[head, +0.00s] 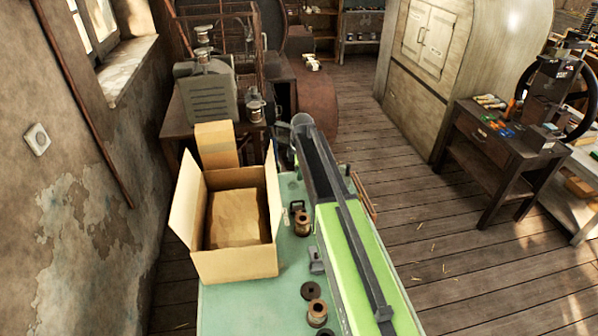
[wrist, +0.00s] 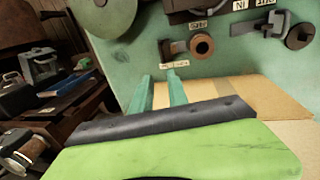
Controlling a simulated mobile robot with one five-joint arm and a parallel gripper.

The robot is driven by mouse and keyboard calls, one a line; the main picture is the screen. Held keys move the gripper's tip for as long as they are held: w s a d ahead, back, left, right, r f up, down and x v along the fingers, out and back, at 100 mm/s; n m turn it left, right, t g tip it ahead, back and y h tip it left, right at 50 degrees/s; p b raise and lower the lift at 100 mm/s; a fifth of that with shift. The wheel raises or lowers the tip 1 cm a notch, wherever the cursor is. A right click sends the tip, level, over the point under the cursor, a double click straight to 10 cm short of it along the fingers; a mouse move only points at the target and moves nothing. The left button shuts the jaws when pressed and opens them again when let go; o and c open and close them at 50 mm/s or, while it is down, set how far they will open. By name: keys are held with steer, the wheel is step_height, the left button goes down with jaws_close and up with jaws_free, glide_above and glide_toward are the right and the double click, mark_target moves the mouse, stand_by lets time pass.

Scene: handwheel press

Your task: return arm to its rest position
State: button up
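I cannot make out my gripper's fingers in the head view. In the wrist view my gripper (wrist: 159,77) shows two teal fingers standing apart, with nothing seen between them. Behind the fingers is a teal surface with labels that appear upside down, a copper-coloured round part (wrist: 202,45) and dark fittings.
An open cardboard box (head: 235,266) stands on the bench left of my arm. Copper-coloured spools (head: 317,312) and small dark parts lie between them. A plastered wall (head: 90,210) is at left. Clear plank floor (head: 450,230) lies right, before a dark side table (head: 500,140).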

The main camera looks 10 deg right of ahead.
steer(key=shift+f, duration=0.1)
steer(key=shift+m, duration=0.7)
steer(key=s+f+b, duration=1)
steer(key=shift+a, duration=0.25)
steer(key=s+f+m+g+b, duration=0.2)
steer(key=s+f+m+b, duration=0.1)
steer(key=s+m, duration=1.3)
steer(key=s, duration=0.3)
steer(key=shift+f+m, duration=0.3)
steer(key=shift+f, duration=0.05)
steer(key=shift+a, duration=0.1)
